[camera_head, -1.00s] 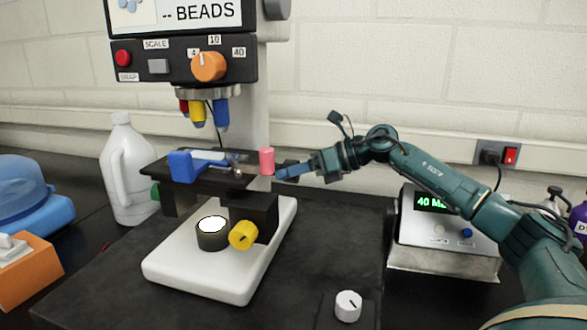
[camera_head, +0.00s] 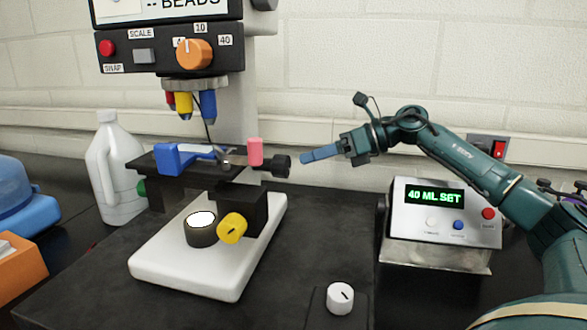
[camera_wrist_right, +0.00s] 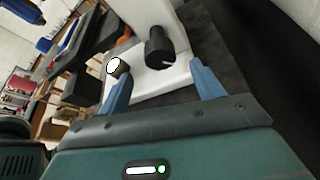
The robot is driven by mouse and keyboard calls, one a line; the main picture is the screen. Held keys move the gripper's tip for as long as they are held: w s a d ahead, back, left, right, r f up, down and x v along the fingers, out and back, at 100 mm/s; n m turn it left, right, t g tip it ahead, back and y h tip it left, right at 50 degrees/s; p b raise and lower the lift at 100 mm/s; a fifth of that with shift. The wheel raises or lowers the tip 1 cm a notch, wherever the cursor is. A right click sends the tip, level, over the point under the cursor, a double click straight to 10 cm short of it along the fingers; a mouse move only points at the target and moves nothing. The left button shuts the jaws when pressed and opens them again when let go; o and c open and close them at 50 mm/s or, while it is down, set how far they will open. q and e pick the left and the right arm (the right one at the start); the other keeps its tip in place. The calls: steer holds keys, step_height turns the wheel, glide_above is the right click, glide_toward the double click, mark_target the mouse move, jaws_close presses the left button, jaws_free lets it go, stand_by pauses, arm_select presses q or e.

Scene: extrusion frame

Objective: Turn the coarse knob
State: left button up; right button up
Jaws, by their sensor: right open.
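The microscope's coloured knobs carry no readable name, so I cannot tell by label which is the coarse one. A black knob (camera_head: 280,166) sticks out at the right of the stage (camera_head: 200,173). A yellow knob (camera_head: 232,228) with a dark line sits lower, above the white base (camera_head: 190,270). My right gripper (camera_head: 304,158) is just right of the black knob, apart from it. In the wrist view, the open, empty fingers (camera_wrist_right: 158,68) straddle the view of a black knob with a white line (camera_wrist_right: 159,45). My left gripper is out of view.
A pink cylinder (camera_head: 255,152) stands at the stage's right end, close to the black knob. A lamp disc (camera_head: 201,222) is on the base. A white dial (camera_head: 340,298) is at the front. A control box (camera_head: 440,210) reading "40 ML SET" stands right. A white jug (camera_head: 112,170) stands left.

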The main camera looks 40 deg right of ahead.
steer(key=shift+b+v, duration=0.45)
steer(key=shift+v, duration=2.35)
steer(key=shift+a, duration=0.1)
